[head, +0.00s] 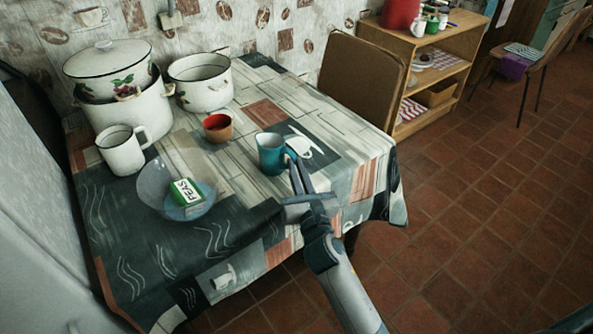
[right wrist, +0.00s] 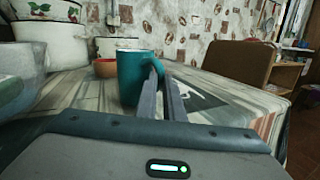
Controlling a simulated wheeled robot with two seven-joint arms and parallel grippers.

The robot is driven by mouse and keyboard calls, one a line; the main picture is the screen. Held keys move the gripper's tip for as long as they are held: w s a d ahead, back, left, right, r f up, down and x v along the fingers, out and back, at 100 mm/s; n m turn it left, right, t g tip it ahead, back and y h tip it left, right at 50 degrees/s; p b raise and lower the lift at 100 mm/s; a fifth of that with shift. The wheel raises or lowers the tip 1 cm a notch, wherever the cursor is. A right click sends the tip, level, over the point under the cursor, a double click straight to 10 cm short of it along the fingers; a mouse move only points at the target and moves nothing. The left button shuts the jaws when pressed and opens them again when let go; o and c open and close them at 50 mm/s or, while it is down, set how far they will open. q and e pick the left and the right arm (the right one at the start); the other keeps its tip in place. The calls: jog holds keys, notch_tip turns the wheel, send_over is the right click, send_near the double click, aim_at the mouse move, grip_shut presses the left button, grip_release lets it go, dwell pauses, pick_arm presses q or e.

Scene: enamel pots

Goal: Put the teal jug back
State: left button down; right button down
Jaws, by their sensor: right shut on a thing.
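The teal jug (head: 270,153) stands upright at the right-middle of the table, on or just above the patterned cloth; I cannot tell which. My right gripper (head: 293,163) reaches in from the front right and is shut on the jug's handle side. In the right wrist view the teal jug (right wrist: 132,76) is just left of the fingertips (right wrist: 158,72), which cover part of its handle. My left gripper is not in view.
An orange-red cup (head: 218,128) stands left of the jug. A clear bowl with a green PEAS box (head: 187,193), a white enamel mug (head: 121,151) and enamel pots (head: 201,85) are further left. A chair (head: 360,80) stands behind the table. The cloth right of the jug is clear.

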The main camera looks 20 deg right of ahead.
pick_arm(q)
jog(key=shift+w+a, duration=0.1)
pick_arm(e)
jog(key=shift+f, duration=0.15)
jog(key=c, duration=1.9)
grip_release()
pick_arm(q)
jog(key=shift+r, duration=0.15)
pick_arm(e)
jog(key=shift+o, duration=0.2)
